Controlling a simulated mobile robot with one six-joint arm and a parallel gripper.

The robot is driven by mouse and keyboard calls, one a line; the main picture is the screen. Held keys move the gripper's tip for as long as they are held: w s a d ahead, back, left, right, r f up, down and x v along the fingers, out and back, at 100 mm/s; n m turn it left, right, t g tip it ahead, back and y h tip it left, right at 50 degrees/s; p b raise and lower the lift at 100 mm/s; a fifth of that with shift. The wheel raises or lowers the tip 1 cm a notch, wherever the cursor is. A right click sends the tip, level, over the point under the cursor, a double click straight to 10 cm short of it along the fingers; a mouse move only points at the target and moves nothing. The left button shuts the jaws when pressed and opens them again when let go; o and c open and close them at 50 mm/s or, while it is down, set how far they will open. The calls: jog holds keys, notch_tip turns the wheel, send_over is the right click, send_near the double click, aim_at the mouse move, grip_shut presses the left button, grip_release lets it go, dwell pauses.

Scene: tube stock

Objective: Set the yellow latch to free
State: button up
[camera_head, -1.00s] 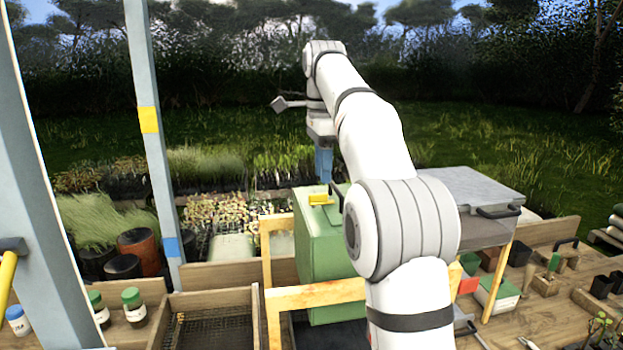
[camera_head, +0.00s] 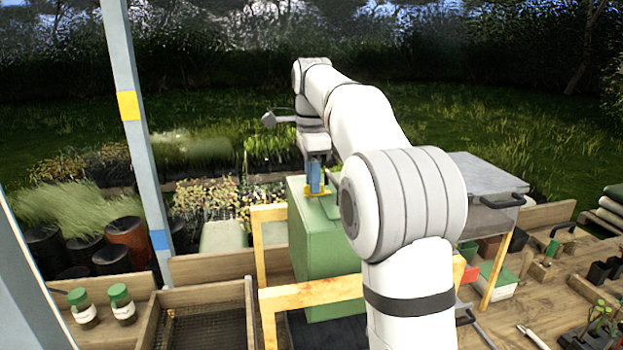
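The yellow latch (camera_head: 307,194) is on top of the green box (camera_head: 325,245), near its back left part. Only bits of the latch show beside my fingers. My gripper (camera_head: 315,188) points straight down, with its blue fingers at the latch, overlapping it in the view. I cannot tell whether the fingers touch the latch or are closed on it, nor how the latch is turned.
Wooden rails (camera_head: 312,293) frame the green box. A grey-lidded box (camera_head: 485,180) with a dark handle stands to its right. A mesh-bottomed wooden tray (camera_head: 205,335) and green-capped jars (camera_head: 121,304) are at the left. A blue-grey post (camera_head: 137,130) rises at the left.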

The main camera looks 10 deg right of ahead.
jog(key=shift+f, duration=0.35)
jog(key=shift+c, duration=0.3)
grip_shut()
